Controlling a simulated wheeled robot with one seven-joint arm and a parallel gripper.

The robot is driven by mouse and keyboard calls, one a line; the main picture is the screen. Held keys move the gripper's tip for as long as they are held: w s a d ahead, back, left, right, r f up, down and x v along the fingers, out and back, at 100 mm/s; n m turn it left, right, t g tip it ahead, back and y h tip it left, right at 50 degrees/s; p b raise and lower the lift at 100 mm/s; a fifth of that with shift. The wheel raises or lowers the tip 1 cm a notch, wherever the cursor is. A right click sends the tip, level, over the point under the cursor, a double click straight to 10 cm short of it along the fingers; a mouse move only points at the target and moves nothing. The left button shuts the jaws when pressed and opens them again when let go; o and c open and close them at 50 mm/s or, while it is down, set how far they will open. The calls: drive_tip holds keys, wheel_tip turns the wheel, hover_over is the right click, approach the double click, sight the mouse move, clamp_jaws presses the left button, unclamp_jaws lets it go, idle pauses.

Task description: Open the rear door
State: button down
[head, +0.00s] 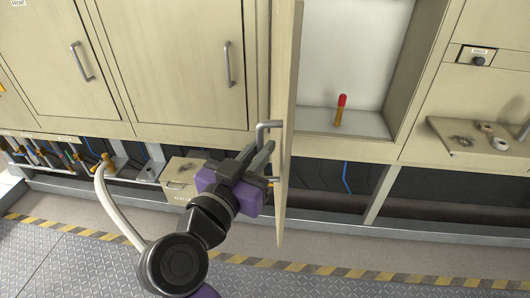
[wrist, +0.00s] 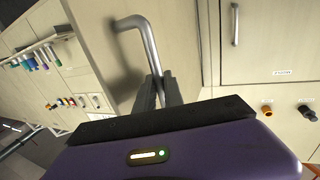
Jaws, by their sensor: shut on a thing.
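A cream cabinet door (head: 289,80) stands swung out toward me, seen nearly edge-on in the head view. Its grey bar handle (head: 268,126) is on the face toward the left. My gripper (head: 268,150) is shut on this handle. In the wrist view the handle (wrist: 146,38) bends out from the door face (wrist: 180,30) and passes between my gripper's dark fingers (wrist: 158,92). The compartment (head: 350,60) behind the door shows open, with a white back wall. No label on this door is readable, so I cannot tell from one whether it is the rear door.
Two shut doors with handles (head: 227,63) are at the left. A shelf with small rings (head: 484,140) is at the right. Valves and pipes (head: 105,160) run low left. Metal floor (head: 90,265) lies in front.

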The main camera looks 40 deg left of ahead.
drive_tip(key=c, duration=1.5)
unclamp_jaws()
drive_tip(key=shift+o, duration=0.2)
drive_tip(key=v, duration=0.7)
drive_tip(key=shift+s, duration=0.35)
drive_tip(key=shift+d, duration=0.1)
